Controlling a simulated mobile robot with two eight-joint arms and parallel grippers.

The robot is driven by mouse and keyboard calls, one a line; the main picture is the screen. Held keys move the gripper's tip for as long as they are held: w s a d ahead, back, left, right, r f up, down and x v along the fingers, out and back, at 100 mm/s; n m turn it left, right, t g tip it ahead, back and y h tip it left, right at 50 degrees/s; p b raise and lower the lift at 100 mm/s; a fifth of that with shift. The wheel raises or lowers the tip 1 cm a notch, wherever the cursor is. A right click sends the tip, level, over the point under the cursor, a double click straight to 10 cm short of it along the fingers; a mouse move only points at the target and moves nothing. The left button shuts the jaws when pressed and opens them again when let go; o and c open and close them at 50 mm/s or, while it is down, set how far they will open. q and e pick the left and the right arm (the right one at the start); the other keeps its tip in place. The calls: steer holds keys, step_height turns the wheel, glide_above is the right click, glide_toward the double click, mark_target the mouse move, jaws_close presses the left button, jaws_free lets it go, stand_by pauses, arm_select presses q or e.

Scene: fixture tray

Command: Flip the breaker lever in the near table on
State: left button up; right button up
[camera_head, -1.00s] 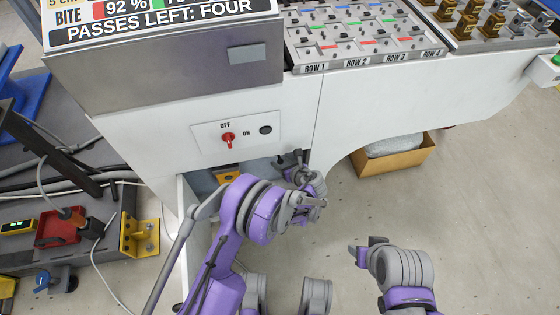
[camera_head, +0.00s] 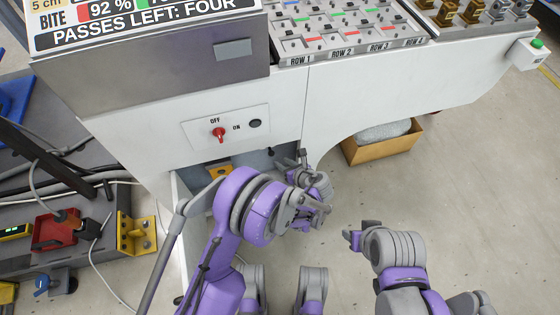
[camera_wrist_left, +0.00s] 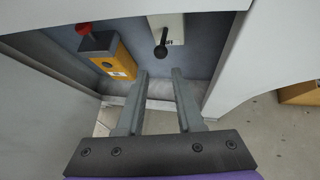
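In the left wrist view a black ball-ended lever (camera_wrist_left: 160,50) stands out from a pale box (camera_wrist_left: 172,27) inside the near table's recess. My left gripper (camera_wrist_left: 159,76) is open and empty, its two fingers pointing into the recess just below the lever, apart from it. In the head view my left gripper (camera_head: 291,160) is at the recess opening, and the lever is hidden there. A red switch (camera_head: 218,134) is on the white front panel, between the OFF and ON labels.
A yellow box with a red button (camera_wrist_left: 105,50) is left of the lever in the recess. A black round knob (camera_head: 255,123) is on the front panel. A cardboard box (camera_head: 383,148) stands on the floor under the table's arch. Floor at right is clear.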

mark_target(270, 148)
arm_select(q)
steer(key=s+a+m+h, duration=0.1)
steer(key=s+a+f+m+h, duration=0.1)
steer(key=a+m, duration=0.1)
steer(key=shift+s+f, duration=0.2)
steer(key=c, duration=0.5)
steer(key=s+m+h, duration=0.1)
steer(key=s+a+m, duration=0.1)
steer(key=m, duration=0.1)
steer(key=s+a+m+h, duration=0.1)
steer(key=s, duration=0.1)
steer(key=shift+a+r+m+h, duration=0.25)
steer(key=shift+m+h, duration=0.05)
steer(key=w+f+m+b, duration=0.1)
steer(key=w+f, duration=0.3)
steer(key=w, duration=0.5)
steer(key=shift+w+t+b, duration=0.3)
steer(key=shift+w+b, duration=0.1)
steer(key=shift+f, duration=0.1)
